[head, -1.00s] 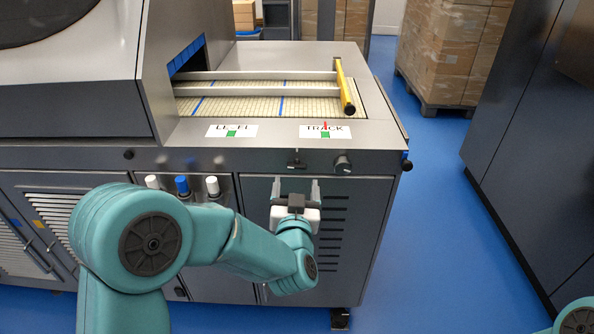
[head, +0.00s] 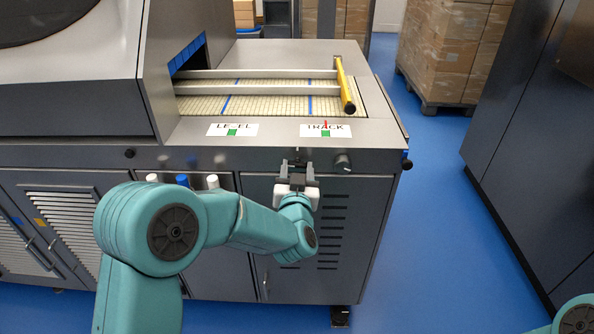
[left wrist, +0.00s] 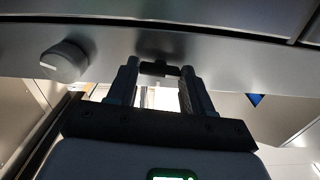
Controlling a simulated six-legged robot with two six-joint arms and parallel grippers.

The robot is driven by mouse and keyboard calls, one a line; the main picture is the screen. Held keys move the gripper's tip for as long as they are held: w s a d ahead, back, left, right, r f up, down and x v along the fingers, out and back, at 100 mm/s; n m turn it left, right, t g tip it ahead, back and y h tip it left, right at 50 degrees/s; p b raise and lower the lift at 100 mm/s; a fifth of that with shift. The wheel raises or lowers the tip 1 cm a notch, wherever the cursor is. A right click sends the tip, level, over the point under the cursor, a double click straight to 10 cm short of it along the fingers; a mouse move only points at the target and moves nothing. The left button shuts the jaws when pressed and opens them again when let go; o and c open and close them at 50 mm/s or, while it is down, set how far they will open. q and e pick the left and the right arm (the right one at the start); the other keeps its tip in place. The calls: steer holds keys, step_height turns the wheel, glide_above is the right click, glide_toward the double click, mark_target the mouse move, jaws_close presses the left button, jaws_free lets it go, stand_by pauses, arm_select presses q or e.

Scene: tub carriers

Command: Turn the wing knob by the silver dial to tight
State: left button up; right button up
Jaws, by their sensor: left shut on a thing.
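The dark wing knob (head: 297,154) is on the steel front panel, below the TRACK label, with the silver dial (head: 342,162) to its right. My left gripper (head: 297,165) reaches it from below and is shut on it. In the left wrist view the wing knob (left wrist: 153,68) sits between the two fingertips of the gripper (left wrist: 158,80), and the silver dial (left wrist: 65,62) shows to the left with a pale pointer line. The fingers partly cover the knob, so its exact angle is hard to tell. My right gripper is out of view.
The TRACK gauge (head: 325,130) has a red needle and green band; the LEVEL gauge (head: 232,130) is to its left. A yellow bar (head: 346,88) lies across the conveyor end. Several capped knobs (head: 182,180) are left of my gripper. Blue floor (head: 430,220) is clear at right.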

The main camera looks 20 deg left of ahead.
arm_select(q)
steer(key=shift+m, duration=0.3)
steer(key=m, duration=0.3)
steer(key=shift+m, duration=0.3)
steer(key=m+p, duration=0.1)
steer(key=m, duration=0.2)
steer(key=shift+m, duration=0.4)
steer(key=m+p, duration=0.1)
steer(key=m, duration=0.3)
steer(key=m+p, duration=0.1)
steer(key=m, duration=0.3)
steer(key=shift+m, duration=0.3)
steer(key=o, duration=1)
steer(key=shift+o, duration=0.2)
